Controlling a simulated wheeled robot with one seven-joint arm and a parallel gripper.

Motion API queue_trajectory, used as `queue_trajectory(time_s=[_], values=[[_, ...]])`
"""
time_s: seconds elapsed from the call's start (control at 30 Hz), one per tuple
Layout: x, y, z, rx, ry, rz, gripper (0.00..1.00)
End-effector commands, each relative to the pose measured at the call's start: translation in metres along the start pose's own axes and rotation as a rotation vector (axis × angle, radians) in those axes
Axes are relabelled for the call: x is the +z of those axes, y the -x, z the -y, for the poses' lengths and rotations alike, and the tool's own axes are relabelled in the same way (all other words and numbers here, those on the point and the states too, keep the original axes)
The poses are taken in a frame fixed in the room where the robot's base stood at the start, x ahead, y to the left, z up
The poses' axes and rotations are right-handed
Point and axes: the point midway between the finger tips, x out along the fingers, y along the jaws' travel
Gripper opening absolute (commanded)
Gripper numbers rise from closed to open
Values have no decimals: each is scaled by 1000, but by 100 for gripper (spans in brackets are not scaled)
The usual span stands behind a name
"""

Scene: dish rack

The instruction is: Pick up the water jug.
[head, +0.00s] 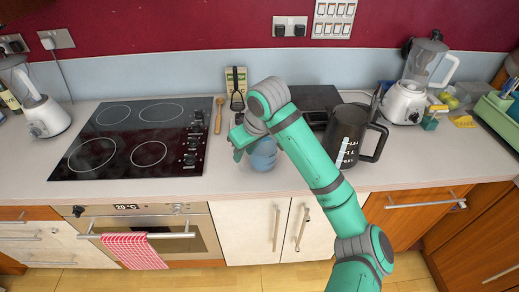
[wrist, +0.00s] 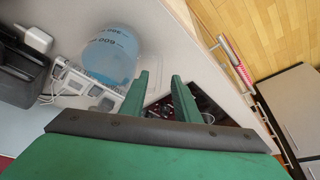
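A blue see-through container with printed measuring marks, which looks like the water jug (wrist: 110,55), stands on the counter. In the head view the blue jug (head: 263,155) is partly hidden by my arm. My gripper (wrist: 160,84) is open, with nothing between its fingers. In the wrist view the jug is beside the left finger, outside the gap, and I cannot tell whether they touch. In the head view my gripper (head: 238,142) is at the jug's left, partly hidden by my wrist. No handle shows on the blue jug.
A dark kettle-like jug (head: 347,135) with scale marks stands to the right, beyond my forearm. A black cooktop (head: 130,140) lies left, with a wooden spoon (head: 219,115) beside it. A blender (head: 410,90) stands farther right. The counter's front edge is close to the blue jug.

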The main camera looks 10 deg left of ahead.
Motion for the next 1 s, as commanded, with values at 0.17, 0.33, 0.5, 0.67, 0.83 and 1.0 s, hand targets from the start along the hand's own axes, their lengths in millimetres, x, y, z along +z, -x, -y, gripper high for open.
queue_trajectory(time_s=[0.17, 0.33, 0.5, 0.67, 0.83, 1.0], values=[[0, -24, -1, 0, -2, -1, 29], [-1, -39, 1, -2, 1, 0, 29], [-2, -65, 2, -3, 2, 1, 29], [-2, -79, 2, -1, 2, 0, 29], [-2, -82, 2, -1, 3, -2, 29], [-2, -82, 2, -1, 3, -1, 12]])
